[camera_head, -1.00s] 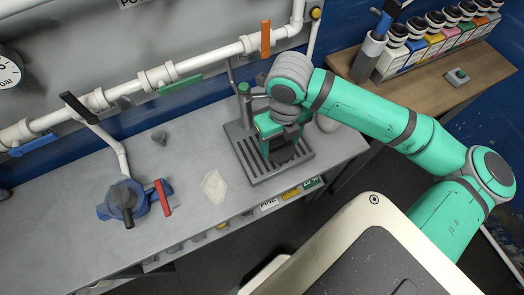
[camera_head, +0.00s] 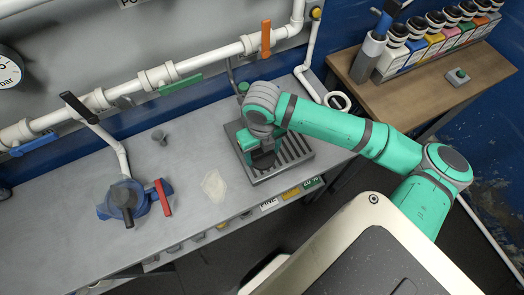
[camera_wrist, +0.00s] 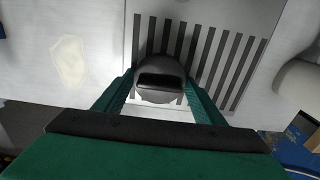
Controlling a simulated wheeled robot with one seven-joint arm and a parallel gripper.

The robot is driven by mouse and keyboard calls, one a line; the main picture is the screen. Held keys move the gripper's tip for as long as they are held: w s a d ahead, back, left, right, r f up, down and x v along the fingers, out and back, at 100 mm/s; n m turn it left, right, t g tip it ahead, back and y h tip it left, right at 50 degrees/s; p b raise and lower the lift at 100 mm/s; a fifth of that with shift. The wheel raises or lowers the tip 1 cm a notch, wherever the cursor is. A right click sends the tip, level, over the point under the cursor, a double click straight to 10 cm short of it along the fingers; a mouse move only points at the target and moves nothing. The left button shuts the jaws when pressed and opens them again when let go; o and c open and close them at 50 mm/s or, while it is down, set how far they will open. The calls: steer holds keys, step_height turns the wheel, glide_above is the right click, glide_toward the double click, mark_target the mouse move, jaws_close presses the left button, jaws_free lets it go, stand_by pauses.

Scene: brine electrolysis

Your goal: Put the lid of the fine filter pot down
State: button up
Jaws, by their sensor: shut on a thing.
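My gripper (camera_wrist: 160,98) is shut on a dark grey rounded piece with a black slot, which I take to be the lid (camera_wrist: 160,73). In the head view my gripper (camera_head: 262,154) is over the left part of a slatted grey tray (camera_head: 300,157), and the lid shows dark below it (camera_head: 263,161). I cannot tell whether the lid touches the slats. A blue housing (camera_head: 104,211) with a dark top handle and a red lever (camera_head: 162,197) stands on the bench at the left. I cannot tell which pot is the fine filter pot.
White pipes (camera_head: 205,67) with coloured levers run along the wall. A white ring (camera_head: 338,101) is behind the tray's right side.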

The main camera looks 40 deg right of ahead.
mark_target(262, 153)
steer(key=o, duration=1.3)
steer(key=shift+f, duration=0.1)
steer(key=shift+c, duration=0.2)
step_height(262, 153, up, 12)
